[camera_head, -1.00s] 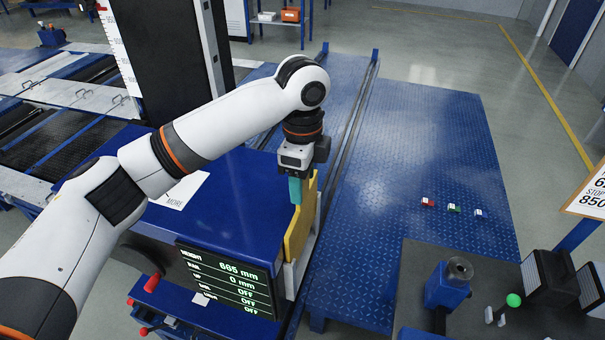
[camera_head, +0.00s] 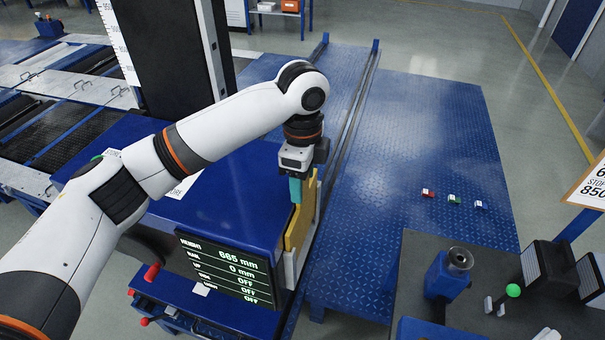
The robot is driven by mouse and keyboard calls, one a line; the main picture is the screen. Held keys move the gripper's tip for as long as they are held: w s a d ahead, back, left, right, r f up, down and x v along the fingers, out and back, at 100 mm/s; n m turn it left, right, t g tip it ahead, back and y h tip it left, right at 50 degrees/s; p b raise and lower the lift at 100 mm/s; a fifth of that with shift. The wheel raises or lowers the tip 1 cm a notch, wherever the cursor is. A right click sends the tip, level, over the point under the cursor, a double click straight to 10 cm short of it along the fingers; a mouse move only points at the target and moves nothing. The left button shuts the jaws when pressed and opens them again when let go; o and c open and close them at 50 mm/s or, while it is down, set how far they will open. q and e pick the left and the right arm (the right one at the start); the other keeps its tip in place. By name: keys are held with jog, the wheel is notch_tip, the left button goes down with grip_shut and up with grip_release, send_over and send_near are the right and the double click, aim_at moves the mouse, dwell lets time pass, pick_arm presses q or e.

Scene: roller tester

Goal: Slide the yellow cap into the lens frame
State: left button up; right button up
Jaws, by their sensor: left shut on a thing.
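My left gripper (camera_head: 297,186) points down and is shut on the yellow cap (camera_head: 297,228), gripping it near its upper edge. The cap is a flat yellow plate standing upright at the right side of the blue cabinet (camera_head: 236,215). A pale grey frame part (camera_head: 290,268), which looks like the lens frame, shows beside and below the cap. I cannot tell how far the cap sits inside it. My right gripper is not in view.
A screen (camera_head: 225,268) on the cabinet front reads height 665 mm. Red-knobbed levers (camera_head: 151,272) stick out at lower left. A blue ramp (camera_head: 420,150) with small coloured blocks (camera_head: 454,200) lies right. A dark bench (camera_head: 480,285) with a green-knobbed lever stands lower right.

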pick_arm(q)
jog(key=shift+f, duration=0.7)
jog(key=o, duration=1.6)
jog(key=shift+c, duration=0.2)
